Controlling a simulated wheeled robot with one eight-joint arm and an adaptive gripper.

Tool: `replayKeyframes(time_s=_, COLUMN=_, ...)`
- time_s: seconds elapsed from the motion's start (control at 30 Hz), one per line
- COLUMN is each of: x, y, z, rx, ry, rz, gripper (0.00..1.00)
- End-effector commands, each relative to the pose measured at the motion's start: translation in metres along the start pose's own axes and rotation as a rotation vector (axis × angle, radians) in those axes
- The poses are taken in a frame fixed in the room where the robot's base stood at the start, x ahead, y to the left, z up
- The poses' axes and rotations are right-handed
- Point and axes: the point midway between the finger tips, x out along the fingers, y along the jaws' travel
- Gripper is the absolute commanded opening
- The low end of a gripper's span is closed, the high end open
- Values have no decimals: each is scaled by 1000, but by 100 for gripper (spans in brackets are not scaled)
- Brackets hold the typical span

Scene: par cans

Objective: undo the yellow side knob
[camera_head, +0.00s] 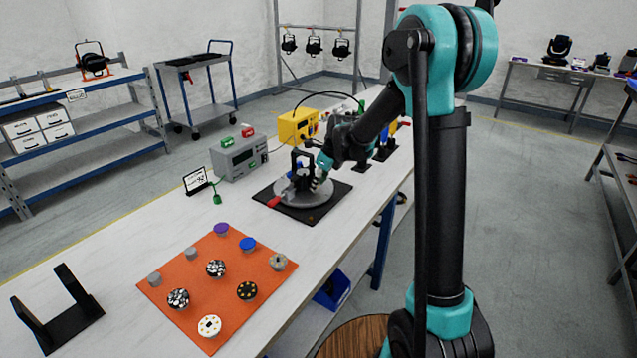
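A round grey turntable (291,195) sits on a black square base (308,214) on the white workbench. A black bracket-like piece (299,157) with blue parts stands upright on it, and a red handle (273,202) sticks out at its left front. My gripper (319,180) reaches down from the right to the right side of this piece. A small yellowish spot (315,184) shows right at the fingertips; I cannot tell whether it is the yellow side knob or whether the fingers touch it. The fingers are small and dark, and their opening is unclear.
An orange mat (205,256) with several round knobs lies in front, and a black U-shaped bracket (62,318) stands at front left. A grey instrument box (240,157), a small sign (195,181) and a yellow box (297,127) stand behind. Bench space between mat and base is clear.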

Motion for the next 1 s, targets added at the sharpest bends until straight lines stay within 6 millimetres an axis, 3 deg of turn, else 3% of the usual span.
replayKeyframes(time_s=0.03, x=0, y=0, z=0, rx=0, ry=0, rz=0, gripper=24)
replayKeyframes(time_s=0.23, x=0, y=0, z=0, rx=0, ry=0, rz=0, gripper=0)
replayKeyframes(time_s=0.4, x=0, y=2, z=0, rx=-12, ry=0, rz=-27, gripper=0)
replayKeyframes(time_s=0.8, x=2, y=8, z=-1, rx=-142, ry=2, rz=-337, gripper=0)
replayKeyframes(time_s=1.0, x=1, y=8, z=-1, rx=-161, ry=0, rz=-386, gripper=0)
